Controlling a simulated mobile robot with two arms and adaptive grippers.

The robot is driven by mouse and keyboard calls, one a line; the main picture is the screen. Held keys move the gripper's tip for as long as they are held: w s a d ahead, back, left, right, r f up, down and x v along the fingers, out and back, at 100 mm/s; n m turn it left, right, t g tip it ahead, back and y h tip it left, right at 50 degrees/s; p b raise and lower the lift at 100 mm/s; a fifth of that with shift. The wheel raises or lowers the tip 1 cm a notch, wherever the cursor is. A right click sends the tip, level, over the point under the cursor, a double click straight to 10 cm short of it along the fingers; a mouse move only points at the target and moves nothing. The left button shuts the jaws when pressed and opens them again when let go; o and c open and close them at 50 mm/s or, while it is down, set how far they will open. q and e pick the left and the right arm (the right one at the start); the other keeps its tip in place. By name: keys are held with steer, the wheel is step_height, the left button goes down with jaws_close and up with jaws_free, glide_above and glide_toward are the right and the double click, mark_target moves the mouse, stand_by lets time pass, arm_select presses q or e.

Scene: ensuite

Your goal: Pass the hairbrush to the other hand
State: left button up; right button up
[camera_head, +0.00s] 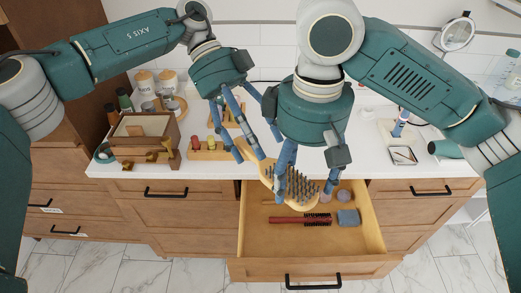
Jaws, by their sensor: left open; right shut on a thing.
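A wooden paddle hairbrush (302,185) with dark bristles is held above the open drawer, in front of the counter edge. My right gripper (285,170) is shut on it, with its fingers pointing down around the brush. My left gripper (247,150) is open, just left of the right one, with its fingers close to the handle end of the brush. I cannot tell whether the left fingers touch the handle. Part of the brush is hidden behind the fingers.
The open drawer (262,238) below holds a red-brown round brush (300,220) and a blue-grey block (348,217). A wooden box (146,130) and bottles stand on the counter at left. A hair dryer (445,149), a small tray (402,155) and a round mirror (456,33) are at right.

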arm_select(q)
steer(key=shift+x, duration=1.1)
steer(key=shift+a, duration=0.1)
steer(key=c, duration=1.3)
jaws_close()
arm_select(e)
steer(key=o, duration=1.3)
steer(key=shift+o, duration=0.2)
